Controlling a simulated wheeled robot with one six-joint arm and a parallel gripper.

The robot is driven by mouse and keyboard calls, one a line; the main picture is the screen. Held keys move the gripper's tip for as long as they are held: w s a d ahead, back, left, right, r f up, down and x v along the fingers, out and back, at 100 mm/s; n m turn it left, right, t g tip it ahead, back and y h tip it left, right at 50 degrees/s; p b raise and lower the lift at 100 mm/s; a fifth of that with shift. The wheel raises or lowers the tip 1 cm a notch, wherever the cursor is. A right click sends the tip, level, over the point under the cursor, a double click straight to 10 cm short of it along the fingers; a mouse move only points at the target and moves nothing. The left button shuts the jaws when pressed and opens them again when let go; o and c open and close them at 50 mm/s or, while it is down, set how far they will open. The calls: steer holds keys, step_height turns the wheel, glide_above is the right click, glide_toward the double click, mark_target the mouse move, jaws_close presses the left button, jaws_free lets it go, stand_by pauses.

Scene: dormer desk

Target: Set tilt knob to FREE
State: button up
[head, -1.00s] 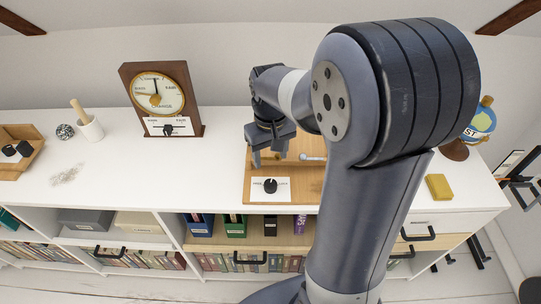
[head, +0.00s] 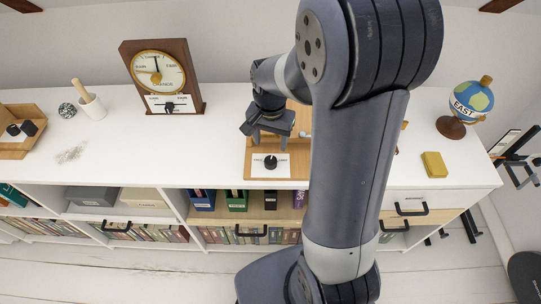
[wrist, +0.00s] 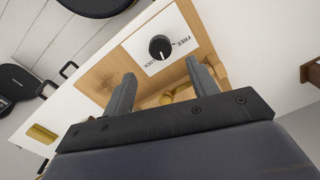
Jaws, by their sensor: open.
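The tilt knob (head: 270,162) is a small black round knob on a white label plate (head: 258,173), at the front of a wooden board (head: 248,165) on the white desk. In the wrist view the knob (wrist: 160,47) has a pale mark, and its plate (wrist: 147,63) reads FREE and LOCK. I cannot tell surely which word the mark points to. My gripper (head: 270,144) is open and empty, above the board and just behind the knob. In the wrist view my gripper (wrist: 160,72) has its fingers spread, with the knob beyond the gap between the tips, apparently untouched.
A wooden clock (head: 160,75) with its own slider plate stands at the back left. A white cup (head: 93,107) and a wooden tray (head: 16,148) are farther left. A yellow block (head: 434,165) and a globe (head: 472,100) stand right. The desk between clock and board is clear.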

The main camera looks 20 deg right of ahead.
mark_target(270, 160)
step_height(270, 160, down, 8)
steer(key=shift+f, duration=0.15)
steer(key=shift+c, duration=0.5)
steer(key=c, duration=0.9)
